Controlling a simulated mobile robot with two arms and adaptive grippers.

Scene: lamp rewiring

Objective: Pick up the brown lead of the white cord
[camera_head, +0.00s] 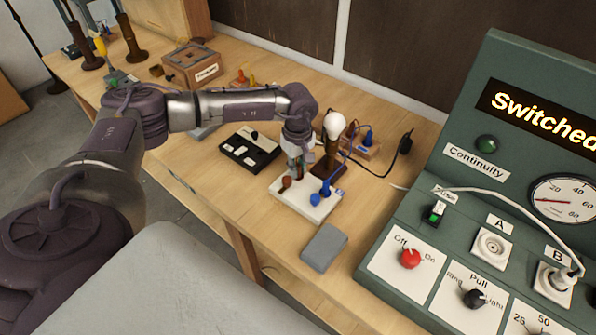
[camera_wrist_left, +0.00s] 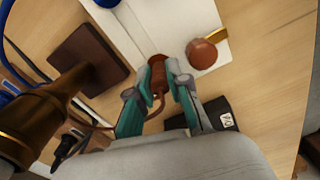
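The brown lead (camera_wrist_left: 157,77) shows in the left wrist view as a brown sleeve with a thin brown wire trailing from it. It is between the teal fingers of my left gripper (camera_wrist_left: 160,82), which appear closed against both its sides. In the head view my left gripper (camera_head: 295,168) points down at the back-left part of a white terminal board (camera_head: 318,212). A round brown knob with a brass strip (camera_wrist_left: 202,53) sits on that board, beside the gripper and apart from it. The white cord (camera_head: 515,199) runs over the green panel to socket B. My right gripper is not in view.
A lamp with a white bulb (camera_head: 334,125) stands just behind the board. Blue terminals (camera_head: 325,188) are on the board. A black switch box (camera_head: 250,148) lies to the left, a grey block (camera_head: 324,248) in front. The green test panel (camera_head: 440,165) fills the right.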

